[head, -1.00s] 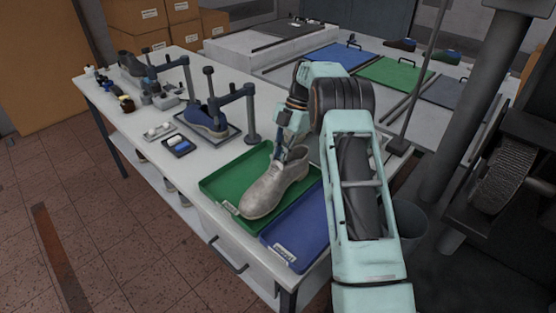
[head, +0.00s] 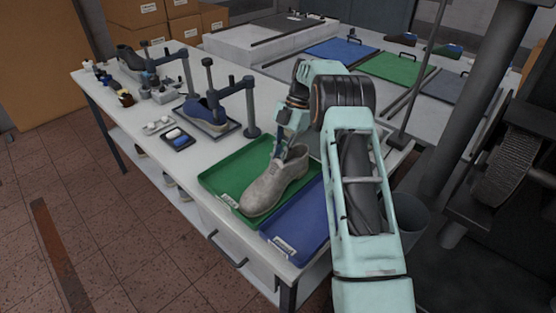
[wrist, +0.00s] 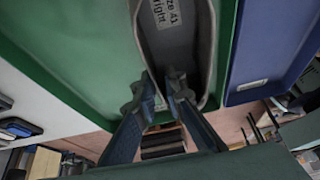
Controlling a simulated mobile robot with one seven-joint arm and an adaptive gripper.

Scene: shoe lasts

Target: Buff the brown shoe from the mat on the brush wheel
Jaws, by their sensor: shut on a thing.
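A greyish-beige ankle shoe (head: 268,188) lies in the green tray (head: 213,178) on the bench; it looks grey rather than brown. In the wrist view, the shoe (wrist: 204,45) shows its opening and an inside label with "41" and "right". My gripper (head: 287,150) is at the shoe's ankle end, and in the wrist view (wrist: 162,88) its fingers are shut on the rim of the opening. The shoe seems to rest in the tray; any gap below it cannot be told. The dark brush wheel (head: 508,166) is at the right, partly cut off by machine parts.
A blue tray (head: 300,222) adjoins the green one. A blue shoe (head: 203,114) sits under a press on the bench, with brushes and bottles beyond. Blue, green and grey mats (head: 395,68) lie on the back table. A dark post (head: 463,110) stands before the wheel.

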